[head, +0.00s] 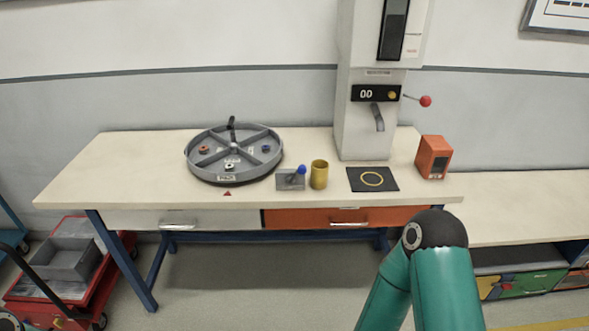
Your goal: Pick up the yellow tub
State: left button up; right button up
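The yellow tub (319,175) stands upright on the workbench, right of the blue-knobbed lever and left of the black mat. It looks like a small open-topped cylinder. Neither gripper shows in the head view. One of my arms, teal with a dark joint, rises at the lower right, in front of the bench and well apart from the tub.
A grey round divided tray (232,156) holds small parts on the bench (110,175). A blue-knobbed lever (291,179) sits close beside the tub. A black mat with a yellow ring (373,179), a tall white machine (370,125) and an orange box (434,157) stand to the right.

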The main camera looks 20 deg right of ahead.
aim_at(319, 167)
jog(key=u, duration=0.05)
jog(key=i, duration=1.25)
jog(key=z, duration=0.6)
